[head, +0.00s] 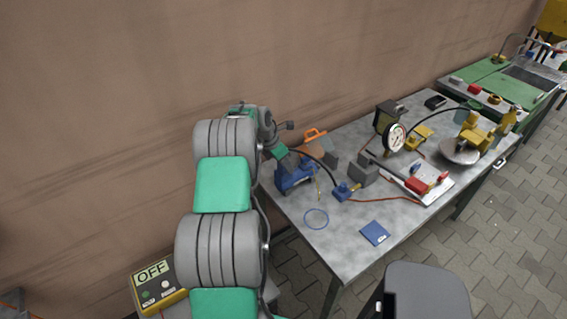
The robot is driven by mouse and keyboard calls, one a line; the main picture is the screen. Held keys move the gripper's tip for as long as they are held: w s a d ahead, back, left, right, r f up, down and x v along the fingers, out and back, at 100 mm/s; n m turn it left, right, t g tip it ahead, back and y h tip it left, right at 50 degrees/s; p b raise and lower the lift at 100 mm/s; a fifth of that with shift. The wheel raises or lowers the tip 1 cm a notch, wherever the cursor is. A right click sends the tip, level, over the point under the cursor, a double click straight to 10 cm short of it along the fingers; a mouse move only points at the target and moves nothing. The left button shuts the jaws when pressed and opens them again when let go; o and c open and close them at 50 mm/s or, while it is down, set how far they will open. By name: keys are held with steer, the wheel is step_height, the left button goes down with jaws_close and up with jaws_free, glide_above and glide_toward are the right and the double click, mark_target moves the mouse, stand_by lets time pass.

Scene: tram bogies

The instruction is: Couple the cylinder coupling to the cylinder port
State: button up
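My arm reaches to the left end of the workbench, and my gripper (283,126) is small and partly hidden behind the arm's last links. I cannot see whether its fingers are open or shut. A blue unit (294,175) stands on the bench below it, with a black hose arching over to a small blue fitting (344,191) with a brass-coloured part. Another black hose runs from beside the round gauge (395,137) to a yellow assembly (475,136) on a round grey plate (458,153). I cannot tell for certain which part is the cylinder coupling or the cylinder port.
The grey workbench (337,239) also holds an orange-handled item (314,141), grey blocks (363,172), a red-and-white tray (428,184), a blue booklet (375,233) and a blue ring (316,219). A dark chair (428,289) stands in front. A yellow OFF box (156,285) is lower left.

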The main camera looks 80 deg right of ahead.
steer(key=shift+o, duration=0.7)
steer(key=b+v, duration=0.1)
steer(key=v, duration=0.6)
steer(key=shift+r, duration=0.35)
steer(key=shift+w+a, duration=0.1)
